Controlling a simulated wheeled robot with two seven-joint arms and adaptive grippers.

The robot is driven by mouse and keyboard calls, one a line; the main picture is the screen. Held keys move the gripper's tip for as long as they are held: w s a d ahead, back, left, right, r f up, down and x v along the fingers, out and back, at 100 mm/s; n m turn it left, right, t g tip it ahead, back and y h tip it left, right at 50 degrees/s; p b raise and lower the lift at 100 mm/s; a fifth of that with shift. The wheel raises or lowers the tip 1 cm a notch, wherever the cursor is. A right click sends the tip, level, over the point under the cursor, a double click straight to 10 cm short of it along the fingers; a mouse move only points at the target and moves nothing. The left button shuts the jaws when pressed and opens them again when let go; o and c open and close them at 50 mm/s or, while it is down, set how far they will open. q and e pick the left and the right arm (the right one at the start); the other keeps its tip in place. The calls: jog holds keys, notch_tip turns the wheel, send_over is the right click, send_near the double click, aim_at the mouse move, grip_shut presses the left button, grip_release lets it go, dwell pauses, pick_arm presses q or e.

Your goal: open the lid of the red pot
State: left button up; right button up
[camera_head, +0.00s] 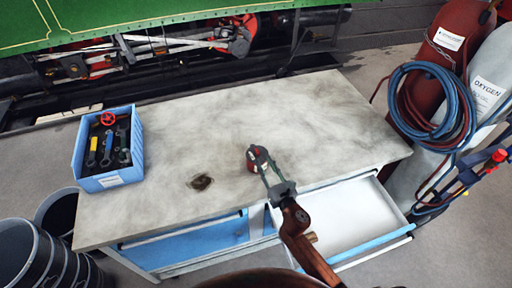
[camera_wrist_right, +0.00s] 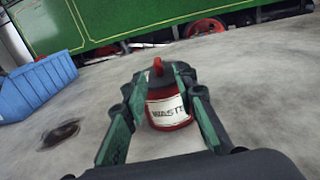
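The red pot (camera_head: 254,157) stands upright on the workbench, in front of my right gripper. In the right wrist view, the pot (camera_wrist_right: 168,112) has a white label reading "WASTE", a dark upper part and a red knob (camera_wrist_right: 158,66) on top. The lid looks closed, though the fingers partly hide its edges. My right gripper (camera_head: 262,164) reaches toward the pot from the front right. In the wrist view, its green-padded fingers (camera_wrist_right: 162,80) are apart, one on each side of the pot's top. I cannot tell whether they press on it. My left gripper is not in view.
A blue crate (camera_head: 78,160) of tools stands at the bench's left end. A dark round patch (camera_head: 201,182) marks the worktop (camera_head: 300,120). An open drawer (camera_head: 350,220) juts out at the front right. Gas cylinders (camera_head: 482,95) with hoses stand at right. The back of the bench is clear.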

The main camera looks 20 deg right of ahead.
aim_at(259, 155)
jog(key=w, duration=0.3)
jog(key=w+a, duration=0.1)
jog(key=w, duration=0.2)
jog(key=shift+w+a, duration=0.1)
jog(key=shift+w, duration=0.6)
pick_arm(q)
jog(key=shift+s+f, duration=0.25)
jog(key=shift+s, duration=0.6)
pick_arm(e)
grip_shut()
